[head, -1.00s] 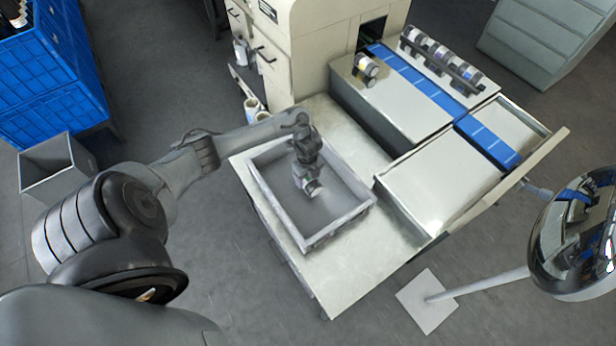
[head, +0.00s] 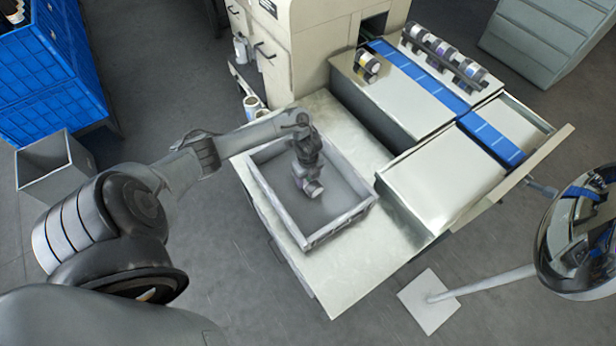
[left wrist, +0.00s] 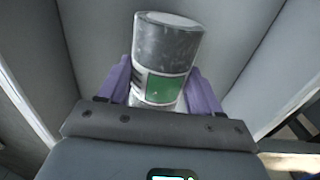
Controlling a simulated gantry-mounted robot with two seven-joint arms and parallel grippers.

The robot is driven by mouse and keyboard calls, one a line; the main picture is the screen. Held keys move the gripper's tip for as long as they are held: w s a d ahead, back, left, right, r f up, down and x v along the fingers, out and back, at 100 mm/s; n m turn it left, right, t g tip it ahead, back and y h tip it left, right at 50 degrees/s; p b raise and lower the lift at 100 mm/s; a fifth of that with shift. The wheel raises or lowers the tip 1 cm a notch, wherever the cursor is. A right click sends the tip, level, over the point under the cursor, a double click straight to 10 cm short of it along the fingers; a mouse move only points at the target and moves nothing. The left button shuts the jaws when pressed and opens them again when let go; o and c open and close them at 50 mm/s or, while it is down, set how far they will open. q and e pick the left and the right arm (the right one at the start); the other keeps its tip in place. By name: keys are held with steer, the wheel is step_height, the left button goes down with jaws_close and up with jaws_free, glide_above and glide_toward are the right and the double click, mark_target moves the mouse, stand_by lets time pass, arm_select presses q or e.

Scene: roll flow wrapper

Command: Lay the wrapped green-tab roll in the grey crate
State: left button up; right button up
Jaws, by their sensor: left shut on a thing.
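The green-tab roll (left wrist: 165,65) shows in the left wrist view as a grey-ended cylinder with a green patch on its white label. My left gripper (left wrist: 165,90) is shut on it, with a purple finger on each side. In the head view the roll (head: 313,189) is at the tip of my left gripper (head: 307,182), inside the walls of the grey crate (head: 340,225). I cannot tell whether the roll touches the crate floor. My right gripper is not in view.
The crate stands on a pale table (head: 330,285) beside the wrapper's blue belt (head: 410,75). A grey bin (head: 48,170) is at left.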

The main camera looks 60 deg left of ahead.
arm_select(q)
steer(key=shift+f+b, duration=0.35)
steer(key=shift+f, duration=0.15)
steer(key=o, duration=1.4)
step_height(320, 180, up, 10)
steer(key=p, duration=0.4)
steer(key=shift+f, duration=0.25)
steer(key=shift+r+p, duration=0.4)
steer(key=shift+r, duration=0.2)
